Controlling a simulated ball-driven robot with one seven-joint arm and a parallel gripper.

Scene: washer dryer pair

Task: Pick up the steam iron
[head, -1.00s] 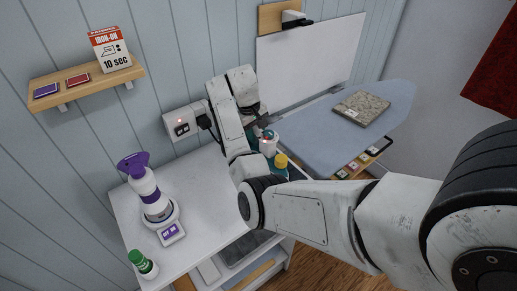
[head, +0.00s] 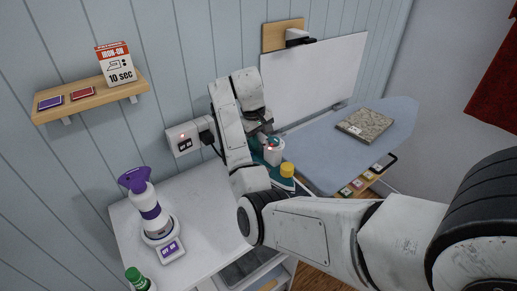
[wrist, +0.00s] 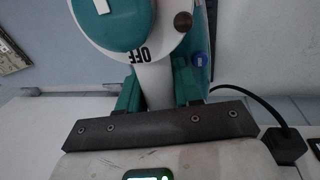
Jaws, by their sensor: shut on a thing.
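The steam iron (wrist: 145,25) is white and teal. In the wrist view it fills the top middle, with a dial marked OFF. My gripper (wrist: 160,86) is shut on the iron's white grip, one teal finger on each side. In the head view the iron (head: 274,152) is a white and teal shape with a red light, partly hidden by my arm. It is at the back right of the white counter, close to the ironing board. I cannot tell whether its base touches a surface.
A yellow-capped teal bottle (head: 287,176) stands close in front of the iron. The blue ironing board (head: 345,150) holds a patterned folded cloth (head: 365,125). A purple-white device (head: 150,215) stands on the counter (head: 200,195) at left. A black plug (wrist: 288,145) and cord are beside my gripper.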

